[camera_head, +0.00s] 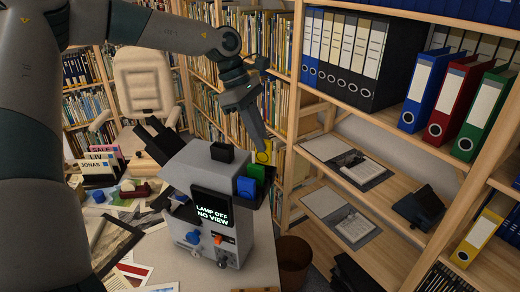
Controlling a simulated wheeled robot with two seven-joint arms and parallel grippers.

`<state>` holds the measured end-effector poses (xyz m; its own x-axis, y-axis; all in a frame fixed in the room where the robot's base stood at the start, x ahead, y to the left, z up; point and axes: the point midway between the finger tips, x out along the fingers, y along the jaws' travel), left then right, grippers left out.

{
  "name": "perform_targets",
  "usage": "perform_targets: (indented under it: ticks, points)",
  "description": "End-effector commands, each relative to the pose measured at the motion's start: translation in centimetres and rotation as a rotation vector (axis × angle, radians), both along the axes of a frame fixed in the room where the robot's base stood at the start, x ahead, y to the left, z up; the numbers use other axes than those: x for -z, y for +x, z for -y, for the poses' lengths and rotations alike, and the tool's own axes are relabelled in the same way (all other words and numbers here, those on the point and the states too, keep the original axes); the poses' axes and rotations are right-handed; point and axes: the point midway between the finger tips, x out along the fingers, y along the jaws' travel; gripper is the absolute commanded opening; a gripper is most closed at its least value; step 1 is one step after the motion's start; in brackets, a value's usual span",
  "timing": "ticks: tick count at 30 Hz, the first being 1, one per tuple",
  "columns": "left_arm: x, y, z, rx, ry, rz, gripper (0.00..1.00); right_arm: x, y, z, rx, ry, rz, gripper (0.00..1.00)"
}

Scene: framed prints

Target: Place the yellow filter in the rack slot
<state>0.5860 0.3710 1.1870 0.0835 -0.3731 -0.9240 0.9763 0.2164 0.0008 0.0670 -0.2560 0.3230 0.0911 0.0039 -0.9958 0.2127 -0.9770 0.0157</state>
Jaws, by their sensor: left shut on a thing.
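A grey boxy machine (205,175) stands on the table, with a dark screen (210,208) reading "LAMP OFF NO VIEW". A dark rack is on its right side, partly hidden, with a blue filter (246,187) and a green filter (256,172) in it. The yellow filter (264,152) is at the far end of this row, just beyond the green one. My left gripper (260,142) reaches down from above and is shut on the yellow filter. I cannot tell whether the filter touches the rack. My right gripper is out of view.
Papers and framed prints (112,245) cover the table's left part. A bookcase with binders (345,50) stands at the right, and full bookshelves are behind. A brown bin (294,258) stands right of the table. A cream chair (143,80) is behind it.

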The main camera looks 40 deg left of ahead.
Motion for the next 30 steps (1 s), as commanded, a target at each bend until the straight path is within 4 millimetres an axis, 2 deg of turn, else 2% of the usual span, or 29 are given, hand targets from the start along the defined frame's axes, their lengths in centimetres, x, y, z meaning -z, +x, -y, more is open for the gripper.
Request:
perform_targets:
  ticks: [12,27,28,30]
  points:
    - [3.6,0.0,0.0,0.000,0.000,-0.001,0.00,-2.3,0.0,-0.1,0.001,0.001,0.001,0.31]
    - [4.3,0.0,0.0,0.000,0.000,0.000,0.00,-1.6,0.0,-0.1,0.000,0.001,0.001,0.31]
    - [4.1,0.0,0.0,0.000,0.000,0.000,0.19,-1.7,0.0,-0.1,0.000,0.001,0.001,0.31]
    - [4.1,0.0,0.0,0.000,0.000,0.000,0.30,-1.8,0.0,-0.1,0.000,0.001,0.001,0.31]
